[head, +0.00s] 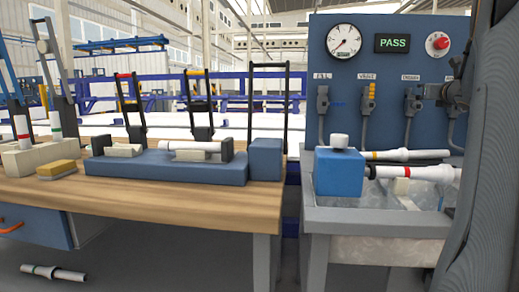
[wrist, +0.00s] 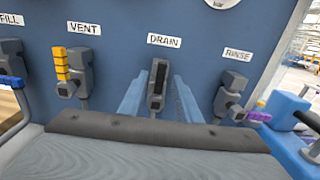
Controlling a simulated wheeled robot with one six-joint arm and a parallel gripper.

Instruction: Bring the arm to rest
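My arm (head: 489,160) fills the right edge of the head view as a tall, dark grey ribbed shape. My gripper (wrist: 159,95) shows in the wrist view as two light blue fingers, open and spread apart. The grey drain valve (wrist: 157,85), with a dark handle, appears between the fingers, with a gap on each side. I cannot tell how far it is from the fingertips. No held object shows. The gripper cannot be made out clearly in the head view.
The blue test panel (head: 345,80) carries a gauge (head: 344,41), a lit PASS display (head: 392,43) and several valves. White pipes (head: 410,172) lie by a blue block (head: 339,172) over the sink (head: 375,221). A wooden bench (head: 150,199) stands left. A pipe (head: 53,272) lies on the floor.

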